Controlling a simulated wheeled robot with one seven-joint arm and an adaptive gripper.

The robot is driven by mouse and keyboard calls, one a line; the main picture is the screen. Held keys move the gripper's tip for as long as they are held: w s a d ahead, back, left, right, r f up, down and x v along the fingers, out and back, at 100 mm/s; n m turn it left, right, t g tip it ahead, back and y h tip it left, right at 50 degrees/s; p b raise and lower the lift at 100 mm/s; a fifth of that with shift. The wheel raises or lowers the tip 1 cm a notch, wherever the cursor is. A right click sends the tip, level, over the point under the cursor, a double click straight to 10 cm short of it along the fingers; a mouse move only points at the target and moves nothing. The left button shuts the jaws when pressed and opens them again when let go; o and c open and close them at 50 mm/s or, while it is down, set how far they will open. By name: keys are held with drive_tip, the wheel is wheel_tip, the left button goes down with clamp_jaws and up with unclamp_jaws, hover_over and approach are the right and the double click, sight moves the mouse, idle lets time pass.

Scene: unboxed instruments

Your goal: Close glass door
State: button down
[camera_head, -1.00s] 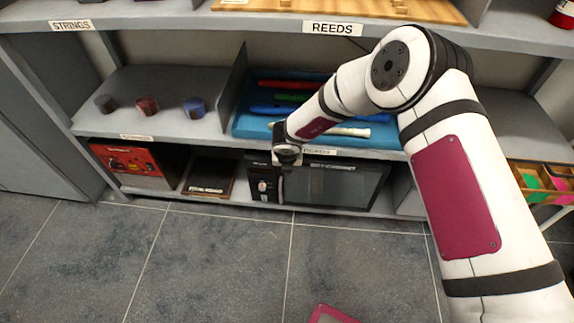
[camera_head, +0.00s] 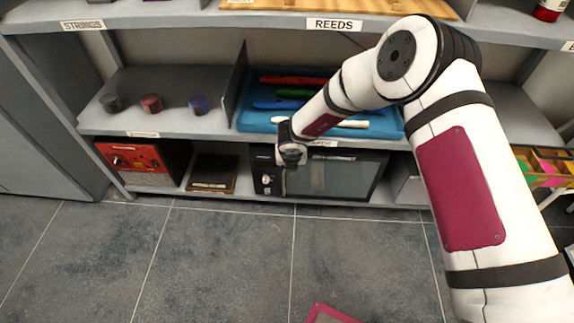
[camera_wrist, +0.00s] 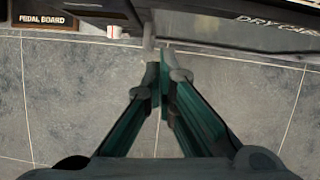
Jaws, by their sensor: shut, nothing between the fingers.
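The glass door (camera_head: 338,178) is the dark, grey-framed front of a black cabinet on the lowest shelf. In the wrist view, the dark cabinet front labelled "DRY CAB…" (camera_wrist: 275,24) runs along the top right. I cannot tell whether the door is flush or slightly ajar. My gripper (camera_wrist: 160,76) is shut and empty, its green-sided fingertips together just below and in front of the door's left edge in the wrist view. In the head view my gripper (camera_head: 286,180) is at the door's left edge beside the control panel (camera_head: 266,178); its fingertips are hard to make out.
A red box (camera_head: 140,160) and a dark pedal board (camera_head: 213,173) stand left of the cabinet. Above is a blue tray (camera_head: 260,122) with coloured instruments. A wooden bin (camera_head: 548,165) is at the right.

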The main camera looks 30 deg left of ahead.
drive_tip(key=p+v, duration=0.2)
drive_tip(key=v, duration=0.6)
drive_tip(key=shift+s, duration=0.3)
drive_tip(key=shift+a+r, duration=0.1)
drive_tip(key=shift+r, duration=0.05)
